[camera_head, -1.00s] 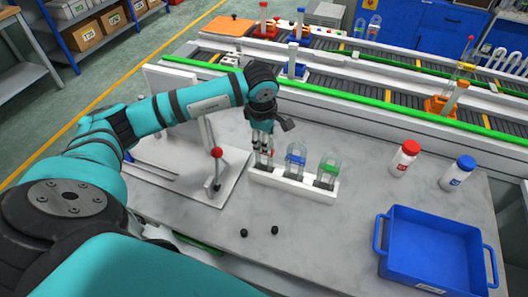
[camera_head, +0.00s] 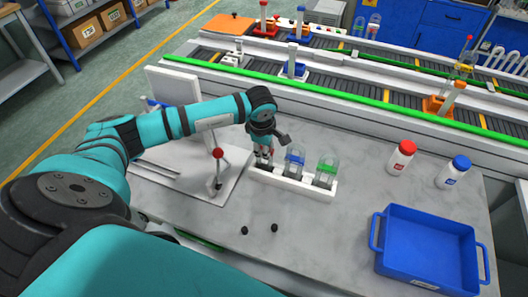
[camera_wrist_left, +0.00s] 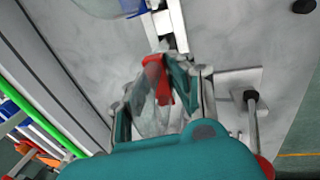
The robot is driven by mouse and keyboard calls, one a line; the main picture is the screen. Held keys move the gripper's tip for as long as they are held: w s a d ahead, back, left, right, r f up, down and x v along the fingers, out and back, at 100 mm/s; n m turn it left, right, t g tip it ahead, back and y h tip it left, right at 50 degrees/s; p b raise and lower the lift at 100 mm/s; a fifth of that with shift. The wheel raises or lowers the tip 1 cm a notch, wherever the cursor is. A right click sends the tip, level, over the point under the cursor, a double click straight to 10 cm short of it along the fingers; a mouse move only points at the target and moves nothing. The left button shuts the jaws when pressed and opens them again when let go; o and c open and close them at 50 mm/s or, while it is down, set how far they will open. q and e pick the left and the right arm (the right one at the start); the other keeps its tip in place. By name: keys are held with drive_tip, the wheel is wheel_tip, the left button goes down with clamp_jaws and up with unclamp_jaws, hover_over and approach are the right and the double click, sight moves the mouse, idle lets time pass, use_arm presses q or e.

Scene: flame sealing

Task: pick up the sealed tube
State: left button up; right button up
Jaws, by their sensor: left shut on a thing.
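My left gripper (camera_head: 263,160) is at the left end of the white rack (camera_head: 331,195) on the table. In the left wrist view the left gripper (camera_wrist_left: 160,95) is shut on a clear tube with a red band (camera_wrist_left: 155,75), between its fingers. In the head view the fingers mostly hide this tube. A clear tube with a blue band (camera_head: 294,160) and a clear tube with a green band (camera_head: 326,171) stand upright in the rack to the right. My right gripper is not in view.
A blue bin (camera_head: 430,247) stands at the front right. A red-capped bottle (camera_head: 401,158) and a blue-capped bottle (camera_head: 453,172) stand behind it. Two small black pieces lie in front of the rack. A red-knobbed lever (camera_head: 217,154) is left of the gripper. Conveyors run behind.

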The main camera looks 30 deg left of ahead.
use_arm(q)
clamp_jaws()
drive_tip(key=shift+r, duration=0.2)
wheel_tip(320, 180, up, 9)
drive_tip(key=b, duration=0.3)
drive_tip(key=shift+f, duration=0.2)
wheel_tip(320, 180, up, 4)
drive_tip(key=shift+p, duration=0.65)
drive_tip(key=s+d+r+b, duration=0.2)
drive_tip(key=s+d, duration=0.1)
drive_tip(key=s, duration=1)
drive_tip(key=shift+s, duration=0.35)
drive_tip(key=shift+d, duration=0.1)
